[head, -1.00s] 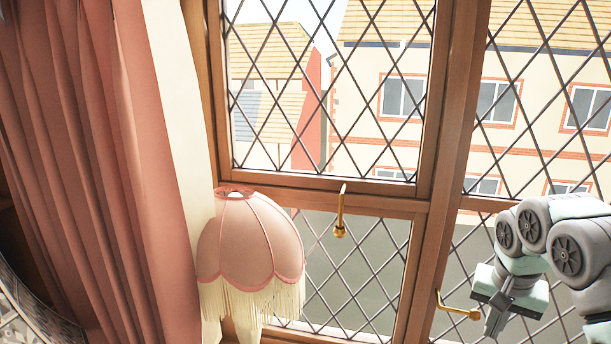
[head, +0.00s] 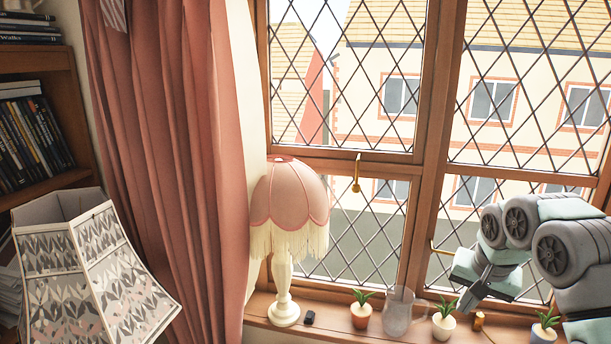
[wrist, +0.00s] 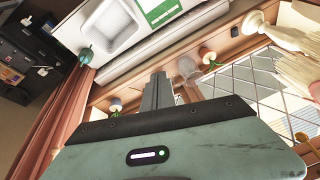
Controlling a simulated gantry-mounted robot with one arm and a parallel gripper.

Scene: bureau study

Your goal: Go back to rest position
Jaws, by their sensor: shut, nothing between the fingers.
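My gripper (head: 468,303) hangs at the right of the head view, in front of the window and just above the window sill (head: 345,331). Its fingers are shut with nothing between them, and they also show in the wrist view (wrist: 158,84).
A pink fringed lamp (head: 290,200), a small black object (head: 309,317) and several small potted plants, one in a reddish pot (head: 361,315), stand on the sill. A pink curtain (head: 170,150), bookshelf (head: 35,190) and patterned lampshade (head: 90,275) are at left.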

